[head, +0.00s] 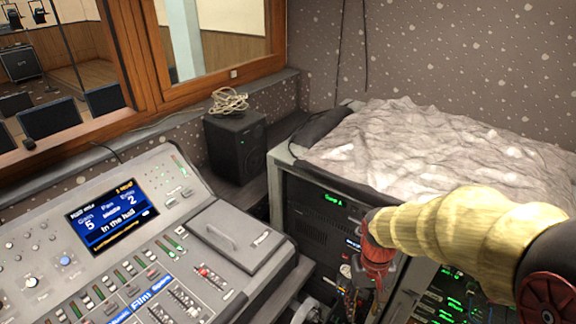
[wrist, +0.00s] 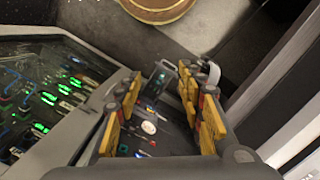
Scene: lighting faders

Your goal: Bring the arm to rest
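My arm reaches in from the right edge of the head view, its yellow-sleeved part (head: 455,232) level with the rack and cloth. My gripper (head: 362,290) hangs downward in front of the equipment rack, partly blurred into the background there. In the wrist view, my gripper (wrist: 160,88) shows two yellow-padded fingers standing apart with a clear gap. Nothing is held between them. A dark panel with small knobs (wrist: 150,127) shows through the gap. Whether the fingers touch anything cannot be told.
The mixing console (head: 235,235) with faders and a lit screen (head: 112,217) stands left of my gripper. The rack (head: 318,222) with green displays is close behind it, under a crumpled pale cloth (head: 425,140). A black speaker (head: 236,146) with a coiled cable stands behind the console.

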